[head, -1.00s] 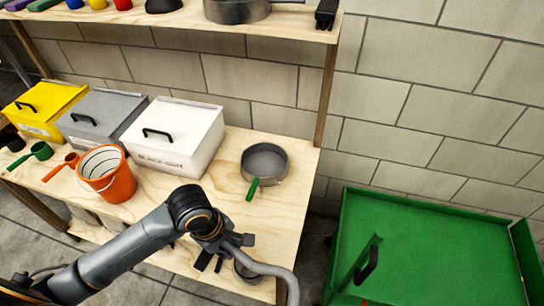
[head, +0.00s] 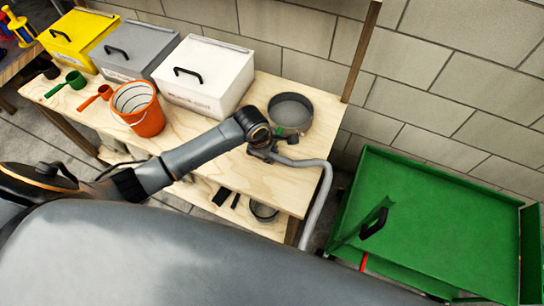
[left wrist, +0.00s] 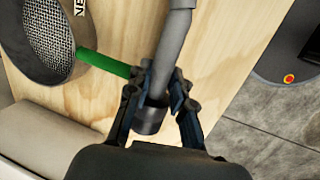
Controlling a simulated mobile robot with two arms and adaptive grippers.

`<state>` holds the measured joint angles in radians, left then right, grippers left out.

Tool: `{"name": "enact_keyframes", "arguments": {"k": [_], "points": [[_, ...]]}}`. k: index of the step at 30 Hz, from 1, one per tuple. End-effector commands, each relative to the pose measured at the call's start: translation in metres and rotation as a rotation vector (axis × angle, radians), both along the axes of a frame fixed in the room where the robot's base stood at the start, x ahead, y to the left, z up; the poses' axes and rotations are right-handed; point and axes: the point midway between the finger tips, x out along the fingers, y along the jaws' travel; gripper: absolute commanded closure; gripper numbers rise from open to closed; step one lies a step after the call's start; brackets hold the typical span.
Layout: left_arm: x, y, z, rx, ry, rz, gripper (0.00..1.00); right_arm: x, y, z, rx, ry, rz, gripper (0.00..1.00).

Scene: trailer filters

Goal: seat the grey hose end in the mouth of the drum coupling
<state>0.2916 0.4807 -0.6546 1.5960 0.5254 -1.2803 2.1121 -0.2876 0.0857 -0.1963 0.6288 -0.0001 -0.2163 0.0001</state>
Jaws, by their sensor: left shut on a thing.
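My left gripper (head: 262,152) is over the front right of the wooden bench, just in front of a round sieve. In the left wrist view the left gripper (left wrist: 160,98) is shut on the grey hose (left wrist: 174,42), with its fingers on either side near the dark-collared end (left wrist: 149,117). In the head view the grey hose (head: 325,180) runs right from the gripper and bends down past the bench's right edge. I cannot make out the drum coupling or its mouth in either view. My right gripper is not in view.
The sieve (head: 290,112) has a green handle (left wrist: 105,64) close to the left gripper. An orange bucket (head: 138,108) and white (head: 204,75), grey and yellow bins stand left on the bench (head: 220,185). A green open-topped container (head: 440,215) is at right.

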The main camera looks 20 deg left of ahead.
Motion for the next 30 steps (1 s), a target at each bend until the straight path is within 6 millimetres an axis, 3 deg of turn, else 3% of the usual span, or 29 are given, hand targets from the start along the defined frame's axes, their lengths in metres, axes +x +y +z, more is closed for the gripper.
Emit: {"name": "enact_keyframes", "arguments": {"k": [5, 11, 23, 24, 30], "points": [[0.011, -0.002, -0.011, 0.001, -0.002, 0.0, 1.0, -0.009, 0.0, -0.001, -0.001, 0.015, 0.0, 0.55], [0.009, -0.001, -0.037, 0.001, -0.001, -0.002, 1.0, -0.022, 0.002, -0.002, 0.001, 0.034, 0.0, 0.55], [0.008, -0.001, -0.043, 0.0, -0.002, -0.001, 1.0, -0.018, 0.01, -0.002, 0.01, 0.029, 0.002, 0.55], [0.008, -0.001, -0.043, 0.001, -0.001, -0.001, 0.7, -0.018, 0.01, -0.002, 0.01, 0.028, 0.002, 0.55], [0.008, -0.001, -0.042, 0.001, -0.001, -0.001, 0.69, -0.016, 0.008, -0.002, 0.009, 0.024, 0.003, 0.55]]}}
